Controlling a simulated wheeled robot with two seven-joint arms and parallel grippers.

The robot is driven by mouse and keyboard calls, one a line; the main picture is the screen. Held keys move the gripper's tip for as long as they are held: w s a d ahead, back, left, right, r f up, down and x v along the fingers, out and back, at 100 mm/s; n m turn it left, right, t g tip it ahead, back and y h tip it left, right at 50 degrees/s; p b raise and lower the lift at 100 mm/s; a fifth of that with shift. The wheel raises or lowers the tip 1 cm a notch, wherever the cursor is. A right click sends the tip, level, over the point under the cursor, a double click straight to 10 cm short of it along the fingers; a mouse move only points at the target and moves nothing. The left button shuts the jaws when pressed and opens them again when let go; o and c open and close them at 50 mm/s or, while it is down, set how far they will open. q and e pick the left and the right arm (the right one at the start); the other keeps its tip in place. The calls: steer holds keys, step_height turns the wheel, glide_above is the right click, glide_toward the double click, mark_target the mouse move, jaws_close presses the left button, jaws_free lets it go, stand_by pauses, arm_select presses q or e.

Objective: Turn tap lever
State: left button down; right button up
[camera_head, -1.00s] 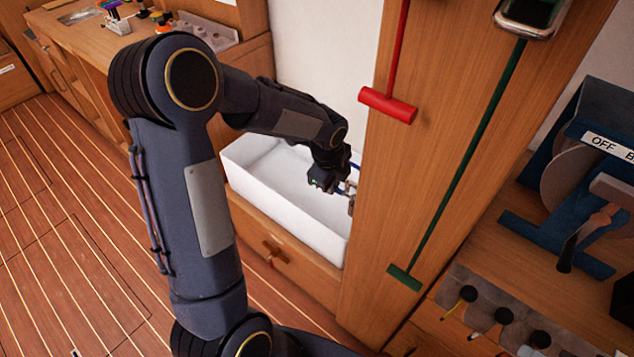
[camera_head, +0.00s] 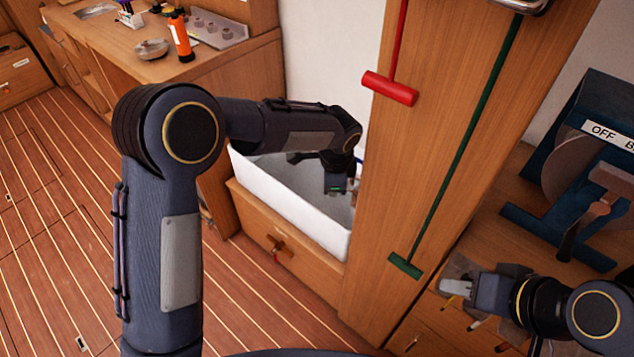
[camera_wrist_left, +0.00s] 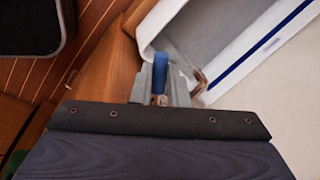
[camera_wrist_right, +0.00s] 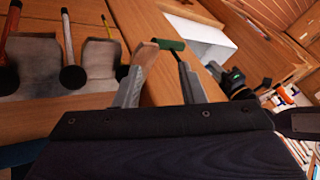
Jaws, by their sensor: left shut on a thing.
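In the left wrist view a blue lever (camera_wrist_left: 161,72) stands between the close-set grey fingers of my left gripper (camera_wrist_left: 158,90), with small brownish metal below it. In the head view my left gripper (camera_head: 340,192) reaches down into the white sink (camera_head: 300,213) at its right end, beside the wooden post. The tap is mostly hidden there by my gripper and the post. My right gripper (camera_head: 448,287) is in front of the cabinet at the lower right. In the right wrist view its fingers (camera_wrist_right: 158,90) are apart with nothing held between them.
A wooden post (camera_head: 385,180) stands right of the sink, with a red T-handle (camera_head: 389,88) and a green T-handle (camera_head: 405,266) on it. A blue grinder-like machine (camera_head: 590,170) stands at the right. Hammers (camera_wrist_right: 72,75) hang near my right gripper.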

stand_by(0.4)
arm_select(q)
steer(key=c, duration=1.4)
jaws_free()
step_height(320, 180, up, 8)
steer(key=s, duration=0.1)
steer(key=shift+s+f, duration=0.15)
steer(key=shift+s, duration=0.15)
